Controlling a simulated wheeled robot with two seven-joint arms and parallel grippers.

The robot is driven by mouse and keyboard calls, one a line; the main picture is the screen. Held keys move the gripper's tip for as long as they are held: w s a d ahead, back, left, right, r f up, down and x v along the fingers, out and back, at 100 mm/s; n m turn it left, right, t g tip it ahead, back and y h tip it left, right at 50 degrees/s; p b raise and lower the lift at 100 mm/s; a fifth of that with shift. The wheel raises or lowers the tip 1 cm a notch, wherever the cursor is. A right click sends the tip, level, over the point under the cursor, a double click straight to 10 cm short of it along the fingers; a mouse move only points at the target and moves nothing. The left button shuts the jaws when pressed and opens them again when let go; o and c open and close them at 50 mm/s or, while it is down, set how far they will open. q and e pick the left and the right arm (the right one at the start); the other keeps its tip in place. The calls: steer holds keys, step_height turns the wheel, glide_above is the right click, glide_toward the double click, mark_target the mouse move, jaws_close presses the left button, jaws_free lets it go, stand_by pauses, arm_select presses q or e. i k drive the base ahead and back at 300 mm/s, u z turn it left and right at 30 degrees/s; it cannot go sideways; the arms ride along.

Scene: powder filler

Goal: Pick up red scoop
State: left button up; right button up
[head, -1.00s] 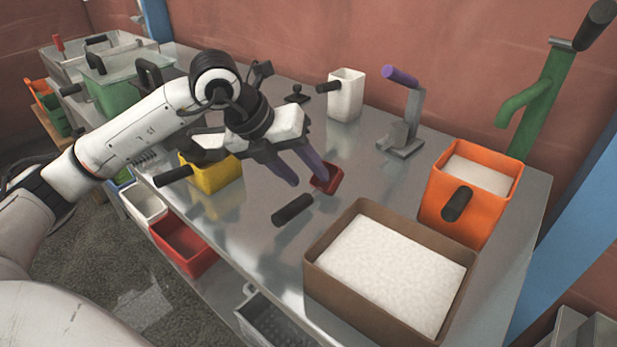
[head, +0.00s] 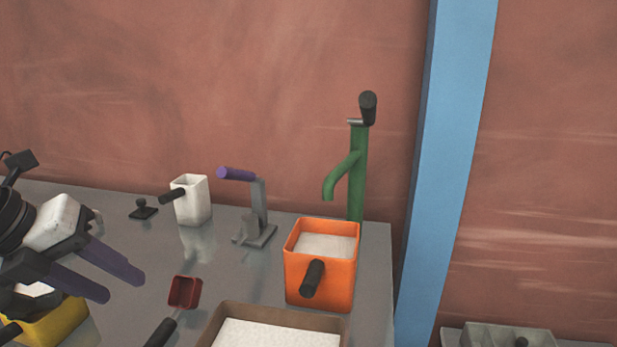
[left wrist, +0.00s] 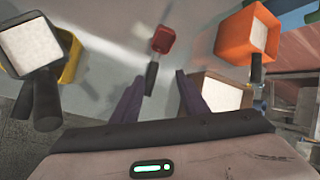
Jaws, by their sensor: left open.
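The small red scoop (head: 185,292) lies on the grey metal table. Its black handle (head: 160,332) points toward the near edge in the head view. My left gripper (head: 124,283) is open and empty, above the table to the left of the scoop. In the left wrist view the red scoop (left wrist: 163,40) shows at the top middle, its handle reaching down toward the gap between my left gripper's fingers (left wrist: 158,85). The fingers are apart from it. My right gripper is not in view.
A brown box of white powder (head: 230,318) and an orange container (head: 335,284) stand right of the scoop. A white container (head: 193,207), a purple-handled press (head: 259,210) and a green pump (head: 357,170) stand behind. A yellow container (head: 60,328) is at left.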

mark_target(185, 291)
steer(key=k, duration=0.95)
